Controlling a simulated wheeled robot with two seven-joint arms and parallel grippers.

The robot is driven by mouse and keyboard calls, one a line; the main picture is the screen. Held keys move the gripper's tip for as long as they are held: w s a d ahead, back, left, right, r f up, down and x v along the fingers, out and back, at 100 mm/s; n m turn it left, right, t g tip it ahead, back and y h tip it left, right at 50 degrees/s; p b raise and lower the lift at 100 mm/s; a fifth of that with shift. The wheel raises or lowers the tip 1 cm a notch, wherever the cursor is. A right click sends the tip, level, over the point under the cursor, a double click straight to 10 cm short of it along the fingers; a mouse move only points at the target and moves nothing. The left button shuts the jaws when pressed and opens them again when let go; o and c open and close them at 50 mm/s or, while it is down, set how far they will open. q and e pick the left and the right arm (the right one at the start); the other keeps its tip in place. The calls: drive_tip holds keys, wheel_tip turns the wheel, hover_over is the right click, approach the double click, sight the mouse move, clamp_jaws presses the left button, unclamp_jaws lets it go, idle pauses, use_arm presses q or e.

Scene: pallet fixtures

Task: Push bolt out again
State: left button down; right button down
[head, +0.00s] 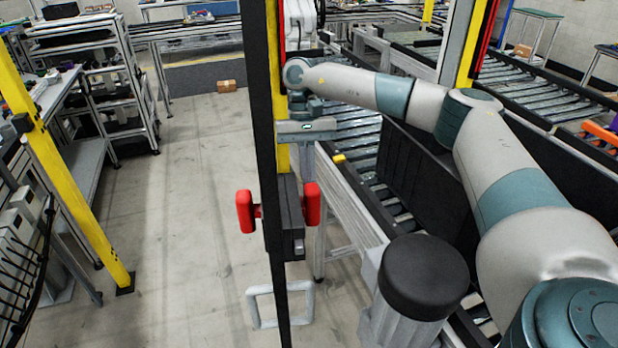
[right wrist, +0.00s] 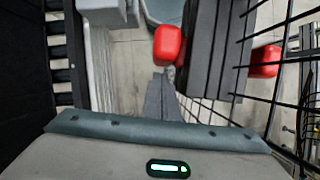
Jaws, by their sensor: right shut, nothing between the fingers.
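A dark lock housing (head: 288,222) is mounted on the black door post, with a red handle (head: 245,212) on its left and another red handle (head: 312,204) on its right. A short grey stub (head: 299,246), perhaps the bolt's end, shows low on the housing. My right gripper (head: 307,168) is above the right red handle, beside the post. In the right wrist view its fingers (right wrist: 160,82) are shut and empty, close to one red handle (right wrist: 167,45). The housing (right wrist: 208,50) lies beyond, with the other red handle (right wrist: 265,61) past it. I cannot tell whether anything touches. My left gripper is out of view.
The black door post (head: 258,90) stands in front of a yellow post. A black wire mesh (right wrist: 292,70) fills the right of the wrist view. A roller conveyor (head: 360,170) runs behind my right arm. The floor (head: 180,200) at left is open.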

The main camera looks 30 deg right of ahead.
sight(312, 200)
drive_tip(key=shift+s+a, duration=0.15)
drive_tip(key=shift+s, duration=0.2)
drive_tip(key=shift+f, duration=0.1)
drive_tip(key=shift+s+a+f, duration=0.1)
drive_tip(key=shift+s+a, duration=0.05)
drive_tip(key=shift+s, duration=0.1)
drive_tip(key=s+b, duration=0.1)
drive_tip(key=s+a+b, duration=0.1)
drive_tip(key=s+b, duration=0.1)
drive_tip(key=shift+s+a+f, duration=0.1)
drive_tip(key=shift+s+a, duration=0.25)
drive_tip(key=shift+s, duration=0.05)
drive_tip(key=shift+s+a+b, duration=0.1)
drive_tip(key=shift+s+b, duration=0.1)
drive_tip(key=shift+b, duration=0.1)
drive_tip(key=shift+w, duration=0.1)
